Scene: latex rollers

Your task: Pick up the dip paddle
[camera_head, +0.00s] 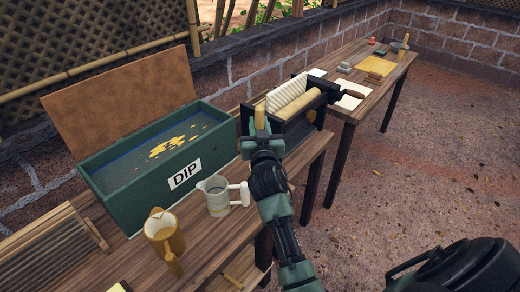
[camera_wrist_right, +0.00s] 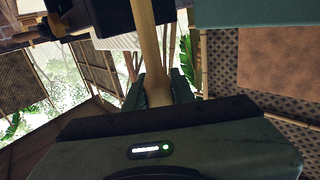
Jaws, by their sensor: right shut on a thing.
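My right gripper (camera_head: 257,128) is above the table between the green DIP trough and the roller press. It is shut on a light wooden handle, which I take to be the dip paddle (camera_head: 260,114). In the right wrist view the handle (camera_wrist_right: 150,50) runs up from between the fingers (camera_wrist_right: 157,92). The far end of the paddle cannot be made out. My left gripper is in neither view.
The green DIP trough (camera_head: 150,190) holds dark liquid with yellow patches. A grey-white jug (camera_head: 217,198) and a yellow jug (camera_head: 163,235) stand in front of it. The roller press (camera_head: 300,110) is just beyond my gripper. A farther table (camera_head: 345,108) holds small items.

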